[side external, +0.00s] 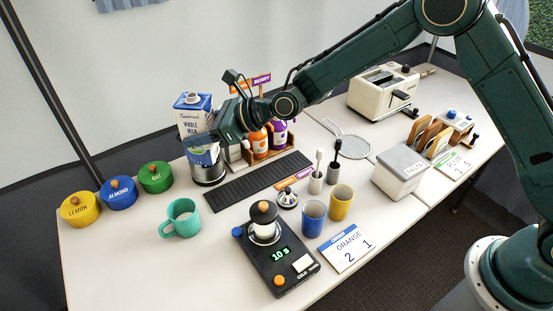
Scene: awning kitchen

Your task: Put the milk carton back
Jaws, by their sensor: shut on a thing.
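Orange (259,145) and purple (279,132) bottles stand in a rack close to the right of my gripper. Yellow, blue and green canisters (156,178) are at left. A teal mug (181,218), a black scale (279,267) and cups (313,219) stand in front.

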